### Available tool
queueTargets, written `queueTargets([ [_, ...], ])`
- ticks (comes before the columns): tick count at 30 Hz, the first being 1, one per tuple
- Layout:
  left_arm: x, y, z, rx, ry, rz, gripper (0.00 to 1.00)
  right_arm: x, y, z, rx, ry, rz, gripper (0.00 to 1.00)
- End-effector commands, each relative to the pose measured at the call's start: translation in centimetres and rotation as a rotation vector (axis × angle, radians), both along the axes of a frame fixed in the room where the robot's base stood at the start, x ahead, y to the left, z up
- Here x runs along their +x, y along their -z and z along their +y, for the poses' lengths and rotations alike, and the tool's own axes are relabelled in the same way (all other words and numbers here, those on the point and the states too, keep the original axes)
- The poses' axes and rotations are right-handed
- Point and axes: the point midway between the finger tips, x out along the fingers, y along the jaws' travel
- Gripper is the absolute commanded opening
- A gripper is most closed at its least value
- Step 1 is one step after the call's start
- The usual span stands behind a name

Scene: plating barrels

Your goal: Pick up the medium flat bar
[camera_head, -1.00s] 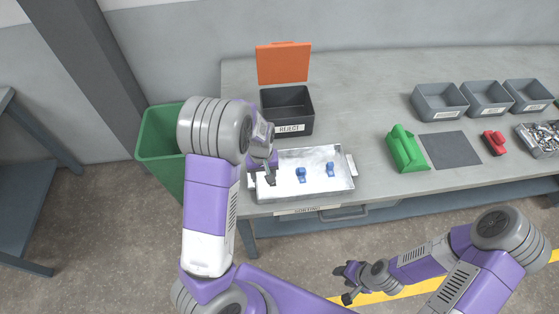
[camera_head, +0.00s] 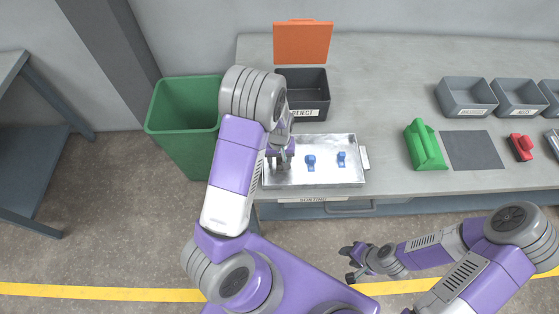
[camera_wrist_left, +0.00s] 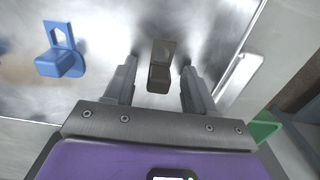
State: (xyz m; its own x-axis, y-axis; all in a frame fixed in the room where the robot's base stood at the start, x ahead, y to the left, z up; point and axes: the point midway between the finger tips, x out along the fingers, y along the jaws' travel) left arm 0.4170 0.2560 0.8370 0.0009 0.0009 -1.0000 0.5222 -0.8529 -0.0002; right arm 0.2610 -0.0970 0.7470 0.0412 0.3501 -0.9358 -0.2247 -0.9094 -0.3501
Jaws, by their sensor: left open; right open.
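A silver tray (camera_head: 330,178) on the bench holds two blue bracket-like pieces, one nearer the middle (camera_head: 311,162) and one further right (camera_head: 342,158). My left gripper (camera_head: 281,162) is open, pointing down over the tray's left part. In the left wrist view, a small grey-brown piece (camera_wrist_left: 160,76) with a flat holed plate and a block lies between the open fingers; I cannot tell whether they touch it. A blue piece (camera_wrist_left: 62,55) lies left of the fingers. I cannot make out which piece is the medium flat bar. My right gripper (camera_head: 354,263) is open and empty, in front of the bench.
A dark reject bin (camera_head: 303,103) stands behind the tray, with an orange panel (camera_head: 302,42) behind it. A green bin (camera_head: 185,125) stands left of the bench. A green holder (camera_head: 425,147), dark mat (camera_head: 472,150), red object (camera_head: 521,147) and grey bins (camera_head: 467,97) are right.

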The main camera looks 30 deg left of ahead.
Motion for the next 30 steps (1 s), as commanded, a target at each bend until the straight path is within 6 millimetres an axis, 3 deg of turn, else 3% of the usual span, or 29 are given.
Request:
queueTargets([
  [4,0.0,-0.1,0.0,0.000,0.000,0.000,0.54,0.0,0.0,0.0,0.000,0.000,0.000,0.44],
  [15,0.0,-0.1,0.0,0.000,0.000,0.000,0.00,0.0,0.0,0.0,0.000,0.000,0.000,0.44],
  [25,0.0,-0.3,0.0,0.000,0.000,0.000,0.00,0.0,-0.1,0.0,0.000,0.000,0.000,0.44],
  [30,0.1,-2.8,-0.1,-0.001,0.000,-0.004,0.00,0.0,-0.7,0.0,0.000,0.000,0.000,0.44],
])
